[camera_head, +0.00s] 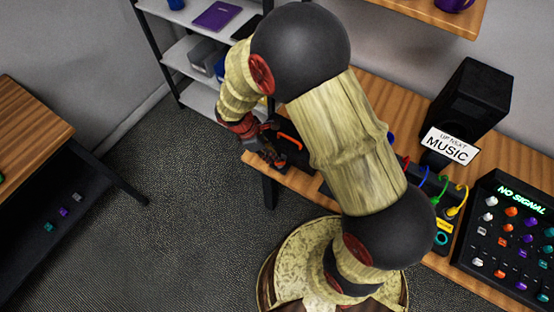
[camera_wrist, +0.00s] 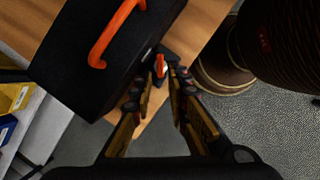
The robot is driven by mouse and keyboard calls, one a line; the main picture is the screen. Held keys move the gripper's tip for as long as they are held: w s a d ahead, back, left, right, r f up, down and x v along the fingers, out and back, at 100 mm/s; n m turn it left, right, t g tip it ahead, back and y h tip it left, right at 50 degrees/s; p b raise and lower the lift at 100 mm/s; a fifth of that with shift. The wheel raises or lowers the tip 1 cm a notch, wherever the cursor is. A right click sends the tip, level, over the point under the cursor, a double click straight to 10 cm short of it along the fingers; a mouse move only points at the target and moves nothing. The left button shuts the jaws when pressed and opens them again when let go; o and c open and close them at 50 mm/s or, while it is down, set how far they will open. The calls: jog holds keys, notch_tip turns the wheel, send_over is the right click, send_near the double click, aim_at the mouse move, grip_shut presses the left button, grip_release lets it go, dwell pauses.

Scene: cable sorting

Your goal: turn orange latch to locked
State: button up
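The orange latch (camera_wrist: 160,65) is small and sits on a black mount at the near end of a black case (camera_wrist: 85,55) in the wrist view. My gripper (camera_wrist: 158,80) has its two fingers apart, with the latch showing between and just beyond the fingertips. I see a gap on each side, and no clear contact. In the head view my gripper (camera_head: 268,152) is low at the left end of the wooden table, beside the case. The latch cannot be made out there, and my arm covers much of the case.
A black speaker (camera_head: 470,100), a "MUSIC" sign (camera_head: 450,146) and a knob panel (camera_head: 510,240) stand on the table to the right. Shelves (camera_head: 190,55) stand behind.

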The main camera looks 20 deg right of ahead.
aim_at(280, 164)
jog(key=b+x, duration=0.1)
jog(key=x, duration=0.4)
jog(key=shift+f, duration=0.15)
grip_shut()
